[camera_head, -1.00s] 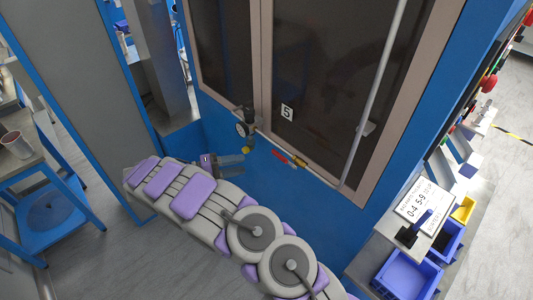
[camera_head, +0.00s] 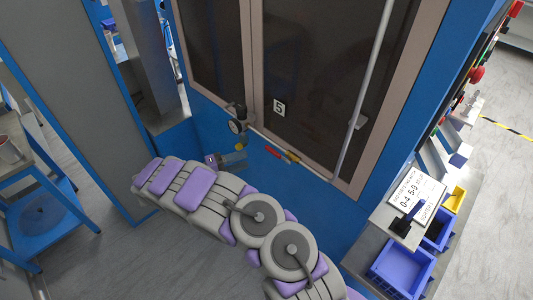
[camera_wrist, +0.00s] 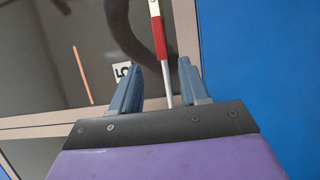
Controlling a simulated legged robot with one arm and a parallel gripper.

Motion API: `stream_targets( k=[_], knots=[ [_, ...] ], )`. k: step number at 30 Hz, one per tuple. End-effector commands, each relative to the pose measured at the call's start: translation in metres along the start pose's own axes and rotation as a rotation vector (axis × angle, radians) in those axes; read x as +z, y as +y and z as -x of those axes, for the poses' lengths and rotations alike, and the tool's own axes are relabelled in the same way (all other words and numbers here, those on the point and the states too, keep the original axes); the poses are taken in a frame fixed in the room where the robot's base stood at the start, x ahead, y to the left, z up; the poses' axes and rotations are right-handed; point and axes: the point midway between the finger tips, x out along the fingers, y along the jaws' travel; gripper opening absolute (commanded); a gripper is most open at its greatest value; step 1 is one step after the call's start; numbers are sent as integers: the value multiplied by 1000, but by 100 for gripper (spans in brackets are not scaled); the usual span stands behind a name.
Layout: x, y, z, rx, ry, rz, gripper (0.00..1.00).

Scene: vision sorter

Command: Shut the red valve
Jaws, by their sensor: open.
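The red valve handle (camera_head: 273,152) is a short red bar along the thin pipe at the foot of the dark-windowed blue cabinet. In the wrist view the red part (camera_wrist: 159,38) stands between the lines of my two fingers, beyond their tips. My gripper (camera_head: 240,158) is just left of the red handle and below the gauge. In the wrist view its two blue-grey fingers (camera_wrist: 156,72) are apart, with the grey rod below the red part showing between them. I cannot tell whether either finger touches it.
A dark round gauge (camera_head: 236,126) and a yellow piece (camera_head: 293,158) sit on the same pipe line. A tall pale pipe (camera_head: 362,90) rises at the right of the cabinet.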

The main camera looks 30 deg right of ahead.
Motion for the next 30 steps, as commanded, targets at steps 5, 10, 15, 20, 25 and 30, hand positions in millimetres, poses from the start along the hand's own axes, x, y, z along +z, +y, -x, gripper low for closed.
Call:
stream_targets(
  k=[5,10,15,20,25,30],
  knots=[
    [1,-1,-39,0,-6,3,45],
    [1,-1,-70,-4,-3,1,45],
    [1,-1,-89,-1,-4,2,45],
    [0,-1,-97,-2,0,1,45],
    [0,-1,-99,-3,0,1,45],
    [0,-1,-99,-3,0,1,40]
  ],
)
